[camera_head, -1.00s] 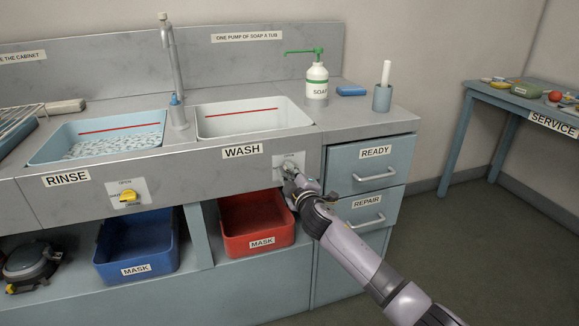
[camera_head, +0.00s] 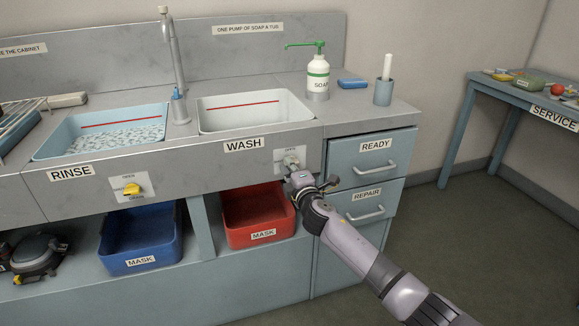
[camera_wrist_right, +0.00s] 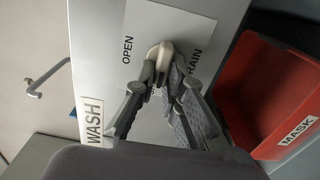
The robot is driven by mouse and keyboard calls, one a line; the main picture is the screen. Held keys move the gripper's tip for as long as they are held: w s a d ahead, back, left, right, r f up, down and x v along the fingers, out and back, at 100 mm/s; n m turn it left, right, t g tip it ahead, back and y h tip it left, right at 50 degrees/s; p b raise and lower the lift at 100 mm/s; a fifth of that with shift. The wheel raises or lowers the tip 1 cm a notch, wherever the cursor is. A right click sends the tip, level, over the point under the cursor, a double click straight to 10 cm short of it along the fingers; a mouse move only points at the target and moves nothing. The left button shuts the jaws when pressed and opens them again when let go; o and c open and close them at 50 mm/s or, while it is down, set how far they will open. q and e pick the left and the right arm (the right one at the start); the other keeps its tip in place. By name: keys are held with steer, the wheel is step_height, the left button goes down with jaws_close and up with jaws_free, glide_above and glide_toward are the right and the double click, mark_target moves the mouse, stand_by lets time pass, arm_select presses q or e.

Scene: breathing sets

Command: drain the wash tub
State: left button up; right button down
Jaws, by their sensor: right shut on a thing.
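In the right wrist view the knob (camera_wrist_right: 160,52) lies between the words OPEN and DRAIN, partly hidden by the fingers. My right gripper (camera_head: 295,174) is shut on this knob; its fingers also show in the right wrist view (camera_wrist_right: 156,82). My left gripper is not in view.
The rinse tub (camera_head: 45,150) with its yellow knob (camera_head: 132,189) is at left. A blue bin (camera_head: 140,262) and a red bin (camera_head: 262,236) stand below. Drawers (camera_head: 365,150) are right of the knob. The soap bottle (camera_head: 318,78) and a blue block (camera_head: 352,84) stand behind.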

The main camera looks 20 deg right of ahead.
steer(key=shift+f, duration=0.1)
steer(key=c, duration=1.7)
jaws_free()
steer(key=shift+o, duration=0.2)
steer(key=s, duration=1.2)
steer(key=shift+d, duration=0.2)
